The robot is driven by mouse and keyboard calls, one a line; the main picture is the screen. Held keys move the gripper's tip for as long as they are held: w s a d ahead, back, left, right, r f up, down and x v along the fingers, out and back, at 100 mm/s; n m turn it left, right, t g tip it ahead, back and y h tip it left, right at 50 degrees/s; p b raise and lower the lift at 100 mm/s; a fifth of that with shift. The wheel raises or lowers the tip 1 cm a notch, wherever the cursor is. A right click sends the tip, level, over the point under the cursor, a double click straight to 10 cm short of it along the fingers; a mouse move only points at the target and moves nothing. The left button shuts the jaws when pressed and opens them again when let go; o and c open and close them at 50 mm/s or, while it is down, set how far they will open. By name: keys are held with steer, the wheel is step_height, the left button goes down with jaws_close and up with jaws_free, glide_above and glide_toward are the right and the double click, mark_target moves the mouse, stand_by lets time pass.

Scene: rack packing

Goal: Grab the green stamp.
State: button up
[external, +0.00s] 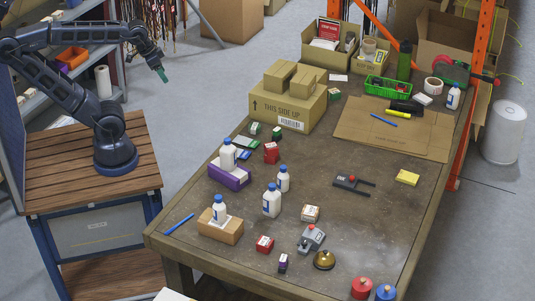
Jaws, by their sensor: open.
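My gripper (161,73) hangs in the air at the upper left, beyond the wooden cart and left of the table, with green at its tip. It is far from everything on the table and seems to hold nothing.
The table (375,235) is crowded. The large carton (290,107) stands at its back left. White bottles with blue caps (271,204) stand among small red boxes (271,153) and a purple box (230,175). A brass bell (324,260) is at the front.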

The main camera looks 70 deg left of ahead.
stand_by(0.3)
steer(key=m+g, duration=0.5)
steer(key=m, duration=0.6)
glide_above(277, 134)
steer(key=a, duration=0.2)
steer(key=f, duration=2.9)
steer(key=shift+d+f, duration=0.25)
steer(key=shift+f, duration=0.1)
steer(key=shift+w+f, duration=0.15)
steer(key=shift+f, duration=0.35)
step_height(277, 134, down, 5)
steer(key=shift+f, duration=0.15)
steer(key=shift+w+a+f, duration=0.1)
steer(key=shift+a+f, duration=0.05)
steer(key=shift+f, duration=1.15)
steer(key=shift+w+a+f, duration=0.1)
steer(key=shift+f, duration=1.2)
steer(key=c, duration=1.1)
